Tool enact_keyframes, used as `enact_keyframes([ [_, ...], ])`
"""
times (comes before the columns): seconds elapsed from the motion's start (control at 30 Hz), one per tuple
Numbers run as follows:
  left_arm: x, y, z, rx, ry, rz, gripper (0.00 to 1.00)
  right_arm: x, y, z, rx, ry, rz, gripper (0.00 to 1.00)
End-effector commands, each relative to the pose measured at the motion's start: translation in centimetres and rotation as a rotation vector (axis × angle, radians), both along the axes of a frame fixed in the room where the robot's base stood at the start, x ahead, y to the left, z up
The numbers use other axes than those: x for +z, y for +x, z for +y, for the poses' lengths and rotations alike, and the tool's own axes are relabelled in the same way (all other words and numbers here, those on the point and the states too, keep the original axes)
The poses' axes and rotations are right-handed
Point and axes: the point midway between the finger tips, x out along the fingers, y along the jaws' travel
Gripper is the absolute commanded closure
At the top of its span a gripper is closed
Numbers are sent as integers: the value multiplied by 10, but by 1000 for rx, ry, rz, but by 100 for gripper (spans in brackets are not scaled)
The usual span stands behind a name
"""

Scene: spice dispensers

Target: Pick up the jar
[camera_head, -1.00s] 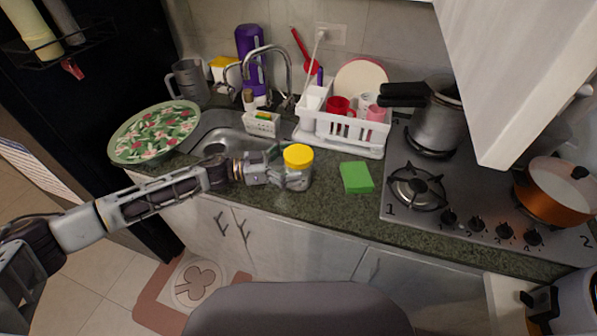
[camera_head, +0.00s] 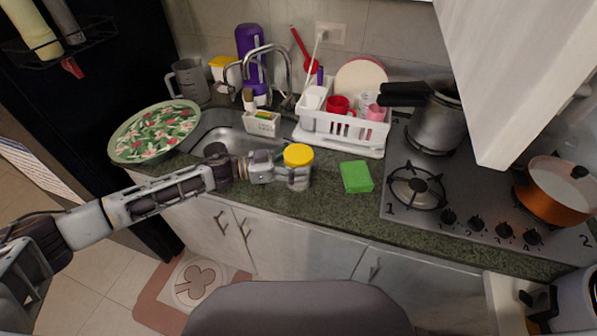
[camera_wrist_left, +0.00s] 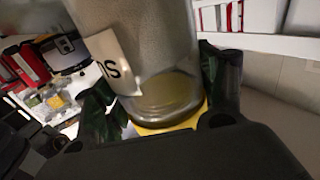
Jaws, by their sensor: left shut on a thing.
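The jar, clear with a yellow lid (camera_head: 298,154), is at the counter's front edge, left of the green sponge. My left gripper (camera_head: 290,173) reaches it from the left and is shut on it. In the left wrist view the jar's glass body (camera_wrist_left: 150,50) fills the upper middle, with part of a label showing. The dark fingers of the left gripper (camera_wrist_left: 160,92) lie on both sides of it. Whether the jar's base touches the counter is hard to tell. My right gripper does not show.
A green sponge (camera_head: 356,177) lies right of the jar. The sink (camera_head: 215,133) and a white dish rack (camera_head: 340,137) are behind it. A floral tray (camera_head: 155,131) is at the left. The stove (camera_head: 480,190) is at the right. The dark counter is clear around the sponge.

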Motion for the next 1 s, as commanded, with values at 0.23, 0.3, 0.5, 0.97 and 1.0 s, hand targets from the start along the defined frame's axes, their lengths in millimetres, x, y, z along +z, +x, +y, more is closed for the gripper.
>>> enact_keyframes([
  [0.23, 0, 0, 0, 0, 0, 0, 73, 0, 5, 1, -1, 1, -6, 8],
  [0.3, 2, 0, 0, -1, -3, -2, 82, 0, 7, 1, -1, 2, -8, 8],
  [0.5, 2, 0, 0, -1, -3, -2, 83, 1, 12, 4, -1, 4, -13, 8],
  [0.97, 37, 1, 0, -1, -2, -6, 83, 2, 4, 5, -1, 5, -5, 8],
  [1.0, 42, 1, 0, -1, -2, -5, 83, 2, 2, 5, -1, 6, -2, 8],
])
